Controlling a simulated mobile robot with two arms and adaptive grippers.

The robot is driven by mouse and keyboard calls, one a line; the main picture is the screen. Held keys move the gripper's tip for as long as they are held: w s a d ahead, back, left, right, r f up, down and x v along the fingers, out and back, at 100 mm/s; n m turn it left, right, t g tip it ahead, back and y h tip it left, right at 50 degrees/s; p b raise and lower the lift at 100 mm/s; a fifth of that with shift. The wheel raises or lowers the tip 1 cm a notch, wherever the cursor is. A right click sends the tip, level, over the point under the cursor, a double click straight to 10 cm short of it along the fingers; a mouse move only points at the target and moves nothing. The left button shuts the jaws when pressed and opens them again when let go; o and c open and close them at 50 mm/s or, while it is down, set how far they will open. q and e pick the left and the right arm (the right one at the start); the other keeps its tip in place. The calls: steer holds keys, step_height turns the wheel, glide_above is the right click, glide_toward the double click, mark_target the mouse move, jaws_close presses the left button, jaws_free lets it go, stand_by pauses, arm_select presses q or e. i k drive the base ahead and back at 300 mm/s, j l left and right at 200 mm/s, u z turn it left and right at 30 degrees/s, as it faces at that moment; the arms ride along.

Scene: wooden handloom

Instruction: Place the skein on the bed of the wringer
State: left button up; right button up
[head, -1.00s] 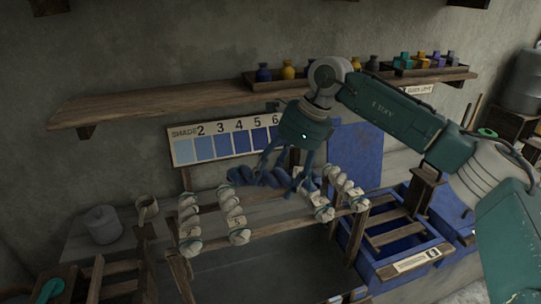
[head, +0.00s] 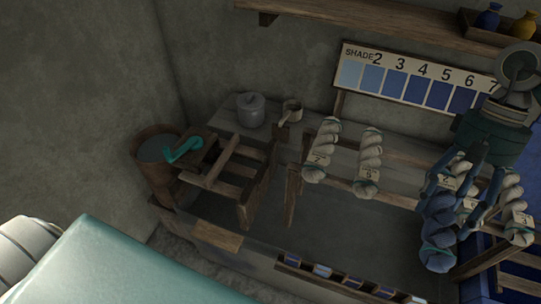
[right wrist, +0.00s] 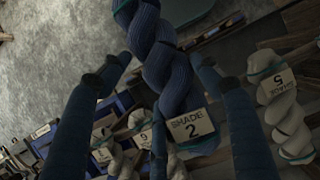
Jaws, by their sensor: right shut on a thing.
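The dark blue twisted skein (head: 438,240) is in my right gripper (head: 448,208), which is shut on it at the right of the head view. It hangs in front of the rack of white skeins. The wringer (head: 222,182), a slatted wooden frame with a teal crank (head: 184,150), stands left of the rack, well away from the gripper. Its bed slats look bare. My left gripper is out of view.
White tagged skeins (head: 321,150) hang on the wooden rack between gripper and wringer. A wooden bucket (head: 150,172) is beside the crank. A lidded grey pot (head: 251,110) stands behind. A shade board (head: 410,83) is at the back, blue vats at right.

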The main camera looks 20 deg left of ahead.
mark_target(242, 171)
steer(key=i+l+u, duration=0.65)
steer(key=k+j+u, duration=0.1)
steer(key=u, duration=2.15)
